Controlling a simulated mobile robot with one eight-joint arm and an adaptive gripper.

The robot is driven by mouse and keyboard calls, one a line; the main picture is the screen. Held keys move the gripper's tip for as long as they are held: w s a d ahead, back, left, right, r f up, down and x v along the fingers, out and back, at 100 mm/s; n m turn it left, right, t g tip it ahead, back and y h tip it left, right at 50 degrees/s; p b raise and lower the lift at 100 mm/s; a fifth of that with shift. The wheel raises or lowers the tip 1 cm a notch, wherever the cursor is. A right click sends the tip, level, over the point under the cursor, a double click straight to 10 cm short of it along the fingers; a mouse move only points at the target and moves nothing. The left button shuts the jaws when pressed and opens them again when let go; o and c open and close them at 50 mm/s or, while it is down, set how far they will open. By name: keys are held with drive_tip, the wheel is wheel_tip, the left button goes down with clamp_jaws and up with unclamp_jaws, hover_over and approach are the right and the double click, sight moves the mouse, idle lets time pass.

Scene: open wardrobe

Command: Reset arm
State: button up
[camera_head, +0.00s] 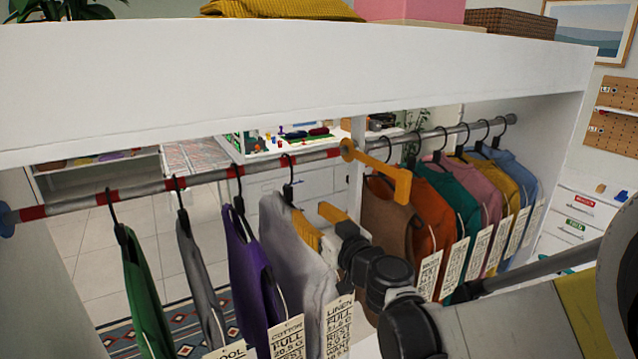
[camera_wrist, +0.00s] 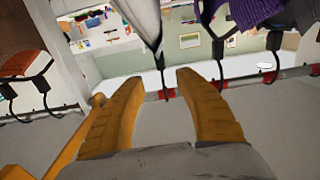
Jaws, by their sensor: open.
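My gripper (camera_head: 322,222) is open, with two yellow fingers beside the light grey garment (camera_head: 292,240) hanging on the left rail. In the wrist view my gripper (camera_wrist: 156,76) shows both fingers spread. A dark hanger hook (camera_wrist: 161,68) and the red-striped rail (camera_wrist: 165,94) appear in the gap between them. I cannot tell whether the hook is actually between the fingers or beyond them. Nothing is visibly gripped. My arm reaches in from the lower right of the head view.
Green (camera_head: 143,290), grey (camera_head: 198,275) and purple (camera_head: 246,265) garments hang left of the light grey one. Several tagged garments, including an orange one (camera_head: 427,225), hang right of the divider. A yellow bracket (camera_head: 378,172) juts near the divider. The white top board (camera_head: 300,80) spans overhead.

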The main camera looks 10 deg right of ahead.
drive_tip(key=s+a+f+g+b, duration=0.35)
drive_tip(key=s+f+g, duration=0.2)
drive_tip(key=s, duration=0.65)
drive_tip(key=s+d+f+m+g+h+b, duration=0.1)
drive_tip(key=s+d+f+m+g+h, duration=0.1)
drive_tip(key=s+d+f, duration=0.3)
drive_tip(key=s+d+f+m+g+h+b, duration=0.1)
drive_tip(key=s+d+f, duration=0.4)
drive_tip(key=s, duration=0.5)
drive_tip(key=f+g+h, duration=0.1)
drive_tip(key=h, duration=0.1)
drive_tip(key=shift+d+m+g+h, duration=0.3)
drive_tip(key=shift+m+g, duration=0.05)
drive_tip(key=shift+m, duration=0.05)
drive_tip(key=shift+f, duration=0.15)
